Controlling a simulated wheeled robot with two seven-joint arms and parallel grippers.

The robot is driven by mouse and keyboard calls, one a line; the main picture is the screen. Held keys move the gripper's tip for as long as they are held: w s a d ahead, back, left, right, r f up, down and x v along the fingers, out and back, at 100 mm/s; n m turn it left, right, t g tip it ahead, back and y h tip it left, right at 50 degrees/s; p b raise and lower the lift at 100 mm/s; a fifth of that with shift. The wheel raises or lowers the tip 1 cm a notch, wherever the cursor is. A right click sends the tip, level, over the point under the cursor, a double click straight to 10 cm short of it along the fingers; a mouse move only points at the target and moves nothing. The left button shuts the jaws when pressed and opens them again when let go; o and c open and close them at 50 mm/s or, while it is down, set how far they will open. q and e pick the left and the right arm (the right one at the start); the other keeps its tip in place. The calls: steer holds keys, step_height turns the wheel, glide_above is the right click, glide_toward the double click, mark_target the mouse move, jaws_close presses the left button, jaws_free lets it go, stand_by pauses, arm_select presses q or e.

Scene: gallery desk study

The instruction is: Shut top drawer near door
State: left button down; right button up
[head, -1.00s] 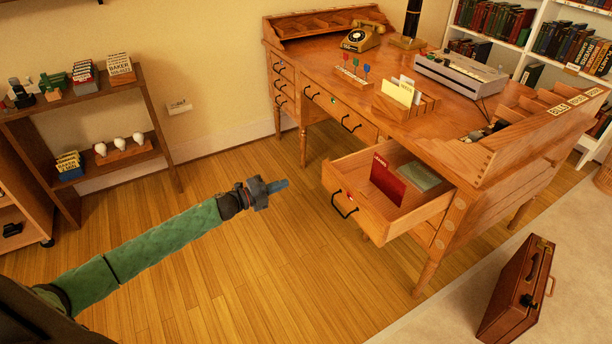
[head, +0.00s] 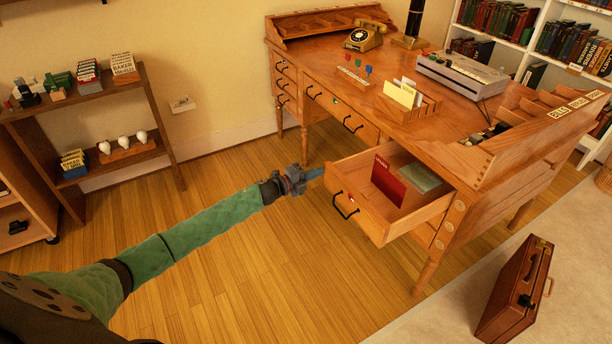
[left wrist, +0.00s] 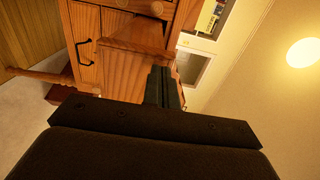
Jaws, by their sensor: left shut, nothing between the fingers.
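The wooden desk (head: 390,120) has a drawer (head: 365,224) pulled out at its right front, below the desktop. The drawer has black handles and holds a red book (head: 388,181) and a grey-green item (head: 420,177). My left gripper (head: 318,173) is shut and empty, with its tips at or very near the drawer's left front corner; I cannot tell if they touch. In the left wrist view the shut fingers (left wrist: 164,88) point toward the wooden drawer, and a black handle (left wrist: 85,52) shows to their left. My right gripper is not in view.
A brown briefcase (head: 517,292) stands on the pale rug at the lower right. A telephone (head: 363,37), a letter rack and a grey machine (head: 462,74) are on the desktop. A wooden shelf (head: 90,125) stands at the left. The floor before the desk is clear.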

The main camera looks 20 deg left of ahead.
mark_target(386, 145)
arm_select(q)
steer(key=shift+w+d, duration=0.4)
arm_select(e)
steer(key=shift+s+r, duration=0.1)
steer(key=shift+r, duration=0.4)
arm_select(q)
steer(key=shift+w+d, duration=0.1)
steer(key=shift+w, duration=0.05)
